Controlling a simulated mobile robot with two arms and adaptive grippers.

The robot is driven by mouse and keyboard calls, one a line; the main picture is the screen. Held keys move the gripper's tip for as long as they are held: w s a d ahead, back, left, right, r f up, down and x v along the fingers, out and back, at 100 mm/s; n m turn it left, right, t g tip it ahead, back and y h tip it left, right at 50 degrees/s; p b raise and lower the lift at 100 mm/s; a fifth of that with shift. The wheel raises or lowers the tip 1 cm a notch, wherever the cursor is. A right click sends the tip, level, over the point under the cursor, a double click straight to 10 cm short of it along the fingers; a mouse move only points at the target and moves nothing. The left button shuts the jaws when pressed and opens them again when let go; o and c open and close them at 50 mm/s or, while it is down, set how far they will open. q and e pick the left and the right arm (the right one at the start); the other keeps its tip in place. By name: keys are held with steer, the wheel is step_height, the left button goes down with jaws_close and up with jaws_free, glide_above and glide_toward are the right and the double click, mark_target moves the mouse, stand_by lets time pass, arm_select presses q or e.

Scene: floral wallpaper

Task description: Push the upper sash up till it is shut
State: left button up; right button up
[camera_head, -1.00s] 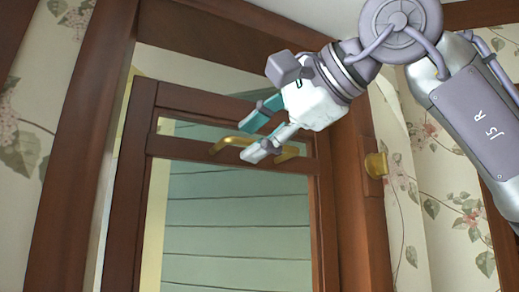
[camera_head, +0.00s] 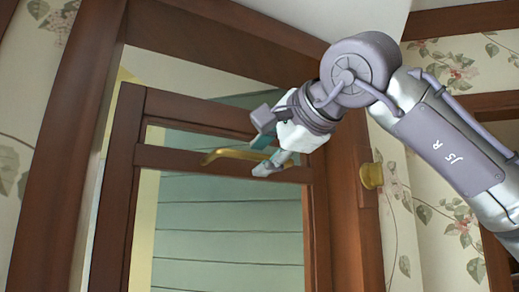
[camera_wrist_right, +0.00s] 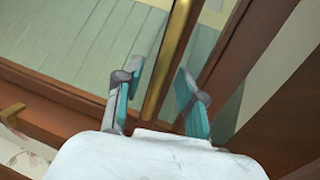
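The upper sash (camera_head: 123,172) is a brown wooden frame with glass. An open gap shows between its top rail and the window frame's head (camera_head: 200,48). A brass bar handle (camera_head: 225,155) runs across the sash's upper crossbar; it also shows in the right wrist view (camera_wrist_right: 172,58). My right gripper (camera_head: 268,153) is at the handle's right part, its fingers pointing down and left. In the right wrist view my right gripper (camera_wrist_right: 158,78) is open, with the bar running between its two apart fingers. Contact cannot be told. My left gripper is not in view.
A brass catch (camera_head: 371,176) sits on the right jamb, close to my right arm. Brown jambs flank the sash, with floral wallpaper (camera_head: 408,225) beyond. Green siding shows through the glass. A white ceiling is above.

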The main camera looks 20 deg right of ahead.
steer(key=shift+x, duration=0.85)
jaws_close()
steer(key=shift+r, duration=0.1)
